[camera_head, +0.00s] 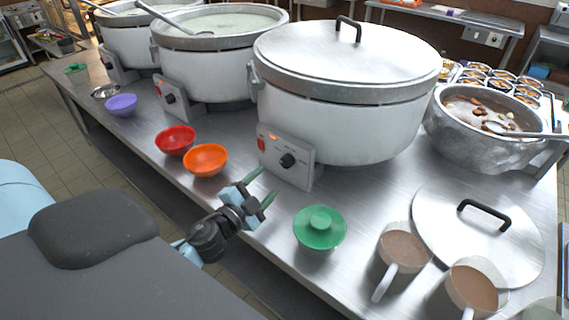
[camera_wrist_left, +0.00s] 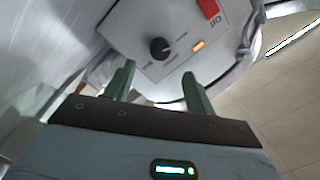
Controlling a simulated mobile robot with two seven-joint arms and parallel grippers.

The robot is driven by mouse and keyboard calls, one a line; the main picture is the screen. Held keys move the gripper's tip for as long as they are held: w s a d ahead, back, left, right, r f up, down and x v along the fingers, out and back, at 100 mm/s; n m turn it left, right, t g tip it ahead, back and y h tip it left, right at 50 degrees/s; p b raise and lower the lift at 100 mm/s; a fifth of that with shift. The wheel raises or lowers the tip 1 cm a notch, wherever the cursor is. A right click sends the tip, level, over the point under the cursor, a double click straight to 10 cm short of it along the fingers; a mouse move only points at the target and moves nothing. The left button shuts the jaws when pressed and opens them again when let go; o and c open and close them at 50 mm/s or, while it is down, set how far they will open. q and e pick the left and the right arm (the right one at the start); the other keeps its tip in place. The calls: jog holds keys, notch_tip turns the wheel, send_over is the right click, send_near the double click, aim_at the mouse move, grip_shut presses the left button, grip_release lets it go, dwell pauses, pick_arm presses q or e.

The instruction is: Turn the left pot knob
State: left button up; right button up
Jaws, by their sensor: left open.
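The large white pot (camera_head: 340,115) with a closed lid has a control panel at its front with a black knob (camera_head: 287,160), a red switch and an orange lamp. Another pot (camera_head: 220,60), open and full of pale congee, stands to its left with its own black knob (camera_head: 170,98). My left gripper (camera_head: 267,184) is open and empty, just in front of and below the lidded pot's panel. In the left wrist view, a black knob (camera_wrist_left: 160,48) lies just beyond the two green fingertips (camera_wrist_left: 159,72), roughly centred between them and apart from them. My right gripper is not in view.
A red bowl (camera_head: 175,140) and an orange bowl (camera_head: 205,160) stand left of my gripper. A green lidded bowl (camera_head: 320,228), two brown-filled cups (camera_head: 402,248) and a loose lid (camera_head: 478,235) are to the right. A soup pot (camera_head: 482,130) stands at the far right.

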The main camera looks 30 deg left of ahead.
aim_at(284, 164)
pick_arm(q)
jog(key=w, duration=0.6)
jog(key=shift+r+p, duration=0.1)
jog(key=shift+p, duration=0.25)
jog(key=shift+w, duration=0.9)
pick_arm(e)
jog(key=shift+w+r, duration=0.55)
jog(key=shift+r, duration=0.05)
pick_arm(q)
jog(key=c, duration=1)
